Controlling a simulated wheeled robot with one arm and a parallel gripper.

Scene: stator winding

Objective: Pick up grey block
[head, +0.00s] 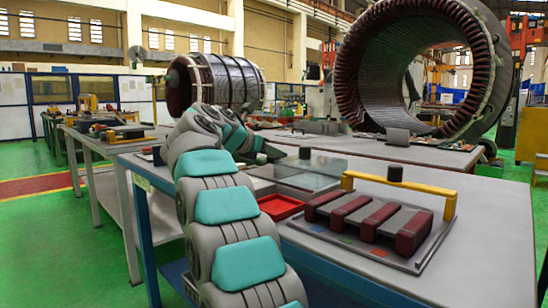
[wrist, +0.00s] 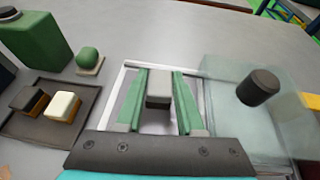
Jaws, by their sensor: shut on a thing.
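In the wrist view, my gripper (wrist: 159,100) has two green fingers, one on each side of a small grey block (wrist: 159,88). The fingers are shut on the block near their tips. The block is over a white-rimmed opening or tray (wrist: 123,80). I cannot tell whether it is lifted or still touching the surface below. In the head view, my teal and grey arm reaches to the table, with the hand beyond it largely hidden. The held block cannot be made out there.
A clear glass-like cover (wrist: 228,105) with a black knob (wrist: 258,87) stands close right of my gripper. On the left are a dark tray (wrist: 75,135) with two small blocks and a green container (wrist: 38,42). A red tray (head: 281,206) and a yellow-handled rack (head: 440,240) are nearer.

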